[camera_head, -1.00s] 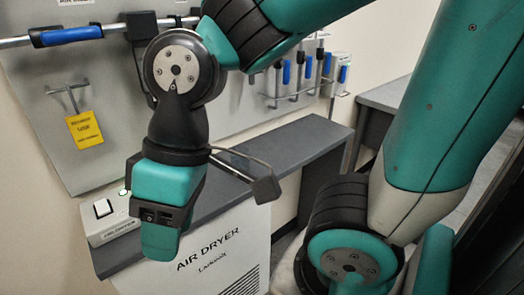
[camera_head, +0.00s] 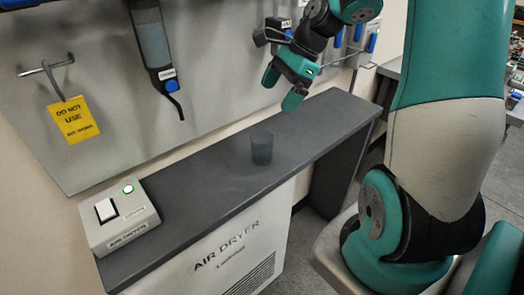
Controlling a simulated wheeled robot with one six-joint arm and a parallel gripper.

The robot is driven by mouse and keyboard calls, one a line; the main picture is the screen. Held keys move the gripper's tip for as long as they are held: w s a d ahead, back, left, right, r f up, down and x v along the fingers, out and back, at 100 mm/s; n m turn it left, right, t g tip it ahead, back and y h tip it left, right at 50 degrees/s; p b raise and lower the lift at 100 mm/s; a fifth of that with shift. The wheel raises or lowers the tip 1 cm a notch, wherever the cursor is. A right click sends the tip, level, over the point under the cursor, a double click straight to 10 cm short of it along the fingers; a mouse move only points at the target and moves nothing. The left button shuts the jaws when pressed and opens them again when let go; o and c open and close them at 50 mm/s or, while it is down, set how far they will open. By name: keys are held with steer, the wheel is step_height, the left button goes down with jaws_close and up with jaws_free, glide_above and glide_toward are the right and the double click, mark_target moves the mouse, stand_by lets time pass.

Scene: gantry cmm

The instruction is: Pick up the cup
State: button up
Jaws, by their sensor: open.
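A small dark, bluish-grey cup (camera_head: 261,148) stands upright on the dark grey shelf top (camera_head: 205,195) above the air dryer. My gripper (camera_head: 281,88) is above the shelf, up and to the right of the cup in the picture. Its two teal fingers are spread apart with nothing between them. The gripper does not touch the cup. Nothing hides the cup.
A switch box (camera_head: 120,215) with a green light sits at the shelf's left end. A grey panel behind holds a yellow tag (camera_head: 73,119), a hanging filter unit (camera_head: 153,45) and blue-handled tools. The air dryer's white front (camera_head: 240,245) is below. The shelf around the cup is clear.

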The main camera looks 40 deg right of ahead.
steer(key=d+f+m, duration=0.2)
steer(key=d+m, duration=0.2)
steer(key=d, duration=0.1)
glide_toward(261, 140)
steer(key=a+f, duration=0.1)
steer(key=s+a+f, duration=0.1)
steer(key=a, duration=0.1)
steer(key=shift+s+a, duration=0.1)
steer(key=shift+s, duration=0.05)
steer(key=shift+t, duration=0.3)
steer(key=shift+s+x, duration=0.1)
steer(key=shift+x, duration=1.45)
steer(key=shift+s+x, duration=0.15)
steer(key=shift+x, duration=1.4)
steer(key=shift+f, duration=0.1)
steer(key=shift+c, duration=0.2)
steer(key=c, duration=1)
